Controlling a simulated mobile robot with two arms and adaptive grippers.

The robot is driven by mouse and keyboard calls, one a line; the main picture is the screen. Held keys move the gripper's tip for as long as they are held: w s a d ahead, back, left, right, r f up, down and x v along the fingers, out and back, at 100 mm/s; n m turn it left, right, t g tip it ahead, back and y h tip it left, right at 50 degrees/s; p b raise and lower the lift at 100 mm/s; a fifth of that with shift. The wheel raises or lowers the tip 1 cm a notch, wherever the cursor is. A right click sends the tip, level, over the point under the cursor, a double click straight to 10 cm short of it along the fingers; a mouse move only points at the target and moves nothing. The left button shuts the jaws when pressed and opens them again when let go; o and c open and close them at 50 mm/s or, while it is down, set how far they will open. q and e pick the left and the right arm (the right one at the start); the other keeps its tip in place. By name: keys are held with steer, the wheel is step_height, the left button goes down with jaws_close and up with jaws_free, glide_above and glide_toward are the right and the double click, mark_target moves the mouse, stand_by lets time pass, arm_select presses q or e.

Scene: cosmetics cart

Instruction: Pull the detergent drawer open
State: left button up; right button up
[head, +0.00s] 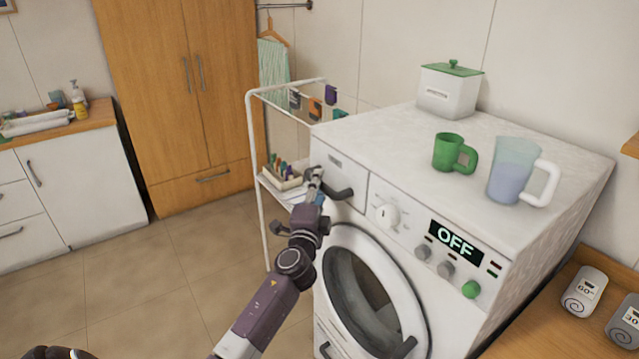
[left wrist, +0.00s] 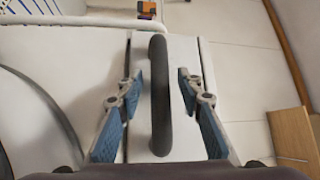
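The detergent drawer (head: 350,172) is at the upper left of the washing machine's front and looks flush with it. Its dark bar handle (head: 341,193) sticks out from the white drawer front. My left gripper (head: 316,184) is at this handle. In the left wrist view the handle (left wrist: 160,95) stands between the two blue-padded fingers of my left gripper (left wrist: 160,78). The fingers are open, one on each side, with a visible gap to the handle on both sides.
The washing machine (head: 400,135) carries a green mug (head: 447,152), a clear jug (head: 511,172) and a white lidded box (head: 447,92). A white rack (head: 251,140) stands close by on the left. The tiled floor (head: 170,270) in front is mostly clear.

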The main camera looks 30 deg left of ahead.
arm_select(q)
steer(key=shift+w+a, duration=0.1)
steer(key=shift+w, duration=0.1)
jaws_close()
stand_by(0.4)
